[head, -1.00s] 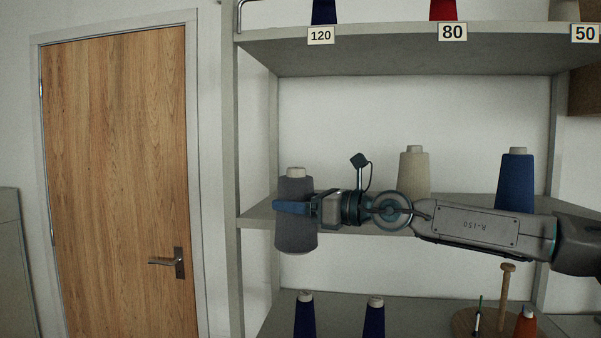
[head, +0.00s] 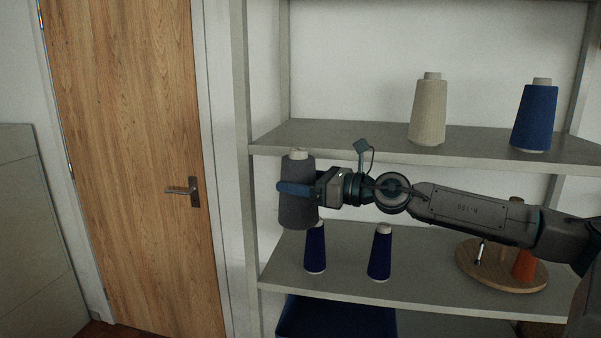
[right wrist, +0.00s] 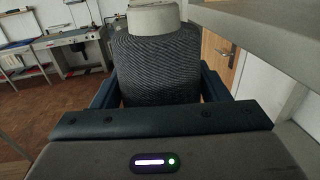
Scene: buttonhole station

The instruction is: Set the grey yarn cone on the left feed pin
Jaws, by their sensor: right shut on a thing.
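The grey yarn cone (head: 298,212) is upright in the jaws of my right gripper (head: 296,189), in front of the shelf unit in the head view. In the right wrist view the grey cone (right wrist: 157,62) fills the space between the two fingers (right wrist: 155,88), its pale top pointing up. My right gripper is shut on it. My left gripper is not in view. I cannot make out the left feed pin in these frames.
The middle shelf (head: 350,139) holds a cream cone (head: 428,110) and a blue cone (head: 534,116). The lower shelf (head: 345,270) holds two navy cones, one here (head: 380,252), and a round wooden board (head: 500,279). A blue bin (head: 335,320) stands below. A bench with machines (right wrist: 72,42) shows behind.

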